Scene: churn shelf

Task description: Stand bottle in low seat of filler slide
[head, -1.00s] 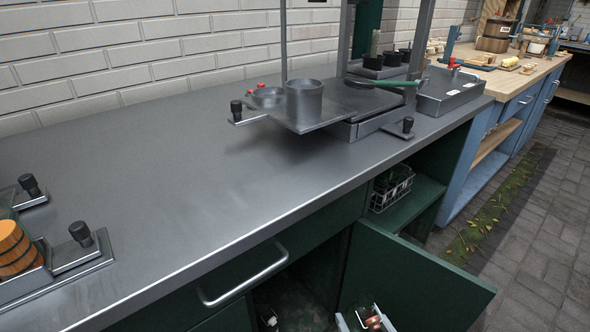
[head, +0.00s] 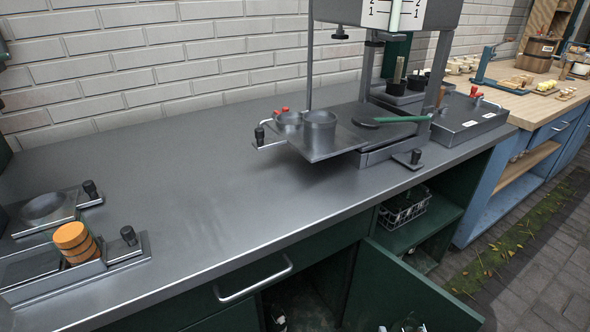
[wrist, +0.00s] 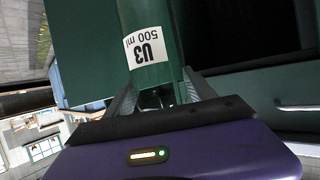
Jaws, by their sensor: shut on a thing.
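My gripper (wrist: 160,95) is shut on a green bottle (wrist: 150,75) in the wrist view. The bottle has a white label reading U3, 500 ml, upside down in the picture; its ends are not clearly seen. Neither gripper nor bottle can be made out in the head view. The filler slide (head: 328,152) is a grey plate on the counter, right of centre. No bottle shows in either seat.
The filler frame (head: 378,70) stands behind the slide, with a grey tray (head: 467,120) to its right. An orange wooden barrel (head: 75,243) sits in a fixture at left. The counter (head: 200,180) between is clear. An open green door (head: 415,285) juts out below.

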